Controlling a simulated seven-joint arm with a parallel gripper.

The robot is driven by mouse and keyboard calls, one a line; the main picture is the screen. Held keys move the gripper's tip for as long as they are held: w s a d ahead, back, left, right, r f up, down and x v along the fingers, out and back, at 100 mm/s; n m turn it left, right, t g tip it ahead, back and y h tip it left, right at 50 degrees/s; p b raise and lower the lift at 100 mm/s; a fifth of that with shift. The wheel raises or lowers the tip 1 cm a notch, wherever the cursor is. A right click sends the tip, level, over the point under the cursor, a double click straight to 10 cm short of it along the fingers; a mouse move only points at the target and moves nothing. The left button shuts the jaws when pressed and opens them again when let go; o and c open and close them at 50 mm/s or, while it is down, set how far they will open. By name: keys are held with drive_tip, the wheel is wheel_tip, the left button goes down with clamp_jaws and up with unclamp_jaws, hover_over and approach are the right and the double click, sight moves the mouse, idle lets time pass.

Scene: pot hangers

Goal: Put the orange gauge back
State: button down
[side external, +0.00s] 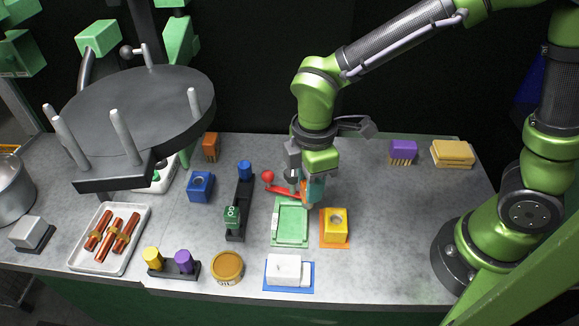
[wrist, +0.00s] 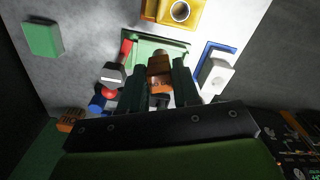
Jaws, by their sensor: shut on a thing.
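In the side external view my gripper (side external: 308,195) points down, shut on the gauge, of which only a narrow orange part (side external: 304,192) shows beside the teal finger. The gripper is over the back right part of the green tray (side external: 291,240), behind the yellow block with a round hole (side external: 336,224). Whether the gauge touches anything below is unclear.
A red-knobbed lever (side external: 283,190) is close on the gripper's left. A white block on a blue plate (side external: 288,271) lies in front of the tray. A black stand with a blue cylinder (side external: 245,170) is further left. The table at right front is clear.

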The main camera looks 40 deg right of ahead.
drive_tip(key=shift+w+a+f, duration=0.8)
drive_tip(key=shift+w+a, duration=0.45)
drive_tip(key=shift+w, duration=0.85)
drive_tip(key=shift+w+a+f, duration=0.85)
drive_tip(key=shift+w+a, duration=0.45)
drive_tip(key=shift+w, duration=0.85)
drive_tip(key=shift+w+a+f, duration=0.8)
drive_tip(key=shift+w+a, duration=0.45)
drive_tip(key=shift+w, duration=0.85)
drive_tip(key=shift+f, duration=0.1)
drive_tip(key=shift+f, duration=0.4)
drive_tip(key=shift+f, duration=0.1)
drive_tip(key=c, duration=0.8)
unclamp_jaws()
